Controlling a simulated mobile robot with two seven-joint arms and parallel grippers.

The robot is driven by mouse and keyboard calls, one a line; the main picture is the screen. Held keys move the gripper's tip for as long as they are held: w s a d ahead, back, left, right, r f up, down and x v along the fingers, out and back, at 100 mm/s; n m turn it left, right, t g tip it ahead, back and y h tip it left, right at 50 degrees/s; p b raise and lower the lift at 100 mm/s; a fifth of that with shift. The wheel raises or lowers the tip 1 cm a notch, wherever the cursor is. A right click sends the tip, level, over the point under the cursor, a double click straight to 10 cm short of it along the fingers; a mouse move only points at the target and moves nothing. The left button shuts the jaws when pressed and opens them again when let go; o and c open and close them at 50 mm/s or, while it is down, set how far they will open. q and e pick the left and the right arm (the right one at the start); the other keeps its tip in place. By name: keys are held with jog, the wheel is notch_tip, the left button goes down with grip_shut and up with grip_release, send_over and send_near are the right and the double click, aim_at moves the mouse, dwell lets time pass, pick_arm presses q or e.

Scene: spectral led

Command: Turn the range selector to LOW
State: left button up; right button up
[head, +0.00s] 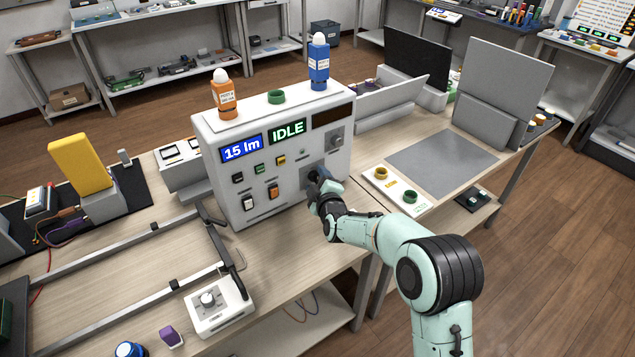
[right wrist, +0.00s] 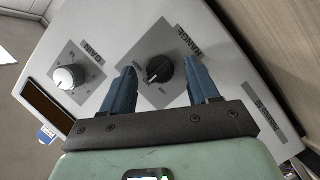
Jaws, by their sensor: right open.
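The range selector is a black round knob (right wrist: 160,69) on a grey plate marked RANGE, on the white instrument box (head: 207,172). In the right wrist view it sits between the two blue fingers of my right gripper (right wrist: 158,70), with a gap visible on each side. The gripper is open. In the head view my right gripper (head: 318,178) is at the lower right of the box's front and hides the range knob. My left gripper is not in view.
A silver GAIN knob (right wrist: 69,76) is beside the range plate. The box displays read "15 lm" (head: 241,148) and "IDLE" (head: 287,130). Orange (head: 224,96) and blue (head: 319,64) bottles stand on top. A small white knob unit (head: 215,305) is on the bench in front.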

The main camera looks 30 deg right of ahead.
jog(key=shift+c, duration=0.2)
jog(key=c, duration=1)
jog(key=shift+a+f+n+t+h, duration=0.15)
jog(key=shift+n+t+h, duration=0.25)
jog(key=shift+n, duration=0.7)
jog(key=shift+f+n+t+h, duration=0.15)
jog(key=shift+n+t+h, duration=0.2)
jog(key=shift+n, duration=0.75)
jog(key=n+t+b, duration=0.1)
jog(key=n, duration=0.2)
jog(key=shift+f+b, duration=0.15)
jog(key=shift+b, duration=0.15)
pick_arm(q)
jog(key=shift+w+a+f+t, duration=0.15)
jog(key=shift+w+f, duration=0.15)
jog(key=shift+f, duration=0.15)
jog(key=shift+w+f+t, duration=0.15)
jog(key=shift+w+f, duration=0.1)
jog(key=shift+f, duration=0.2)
pick_arm(e)
jog(key=shift+n+t, duration=0.45)
jog(key=shift+n, duration=0.25)
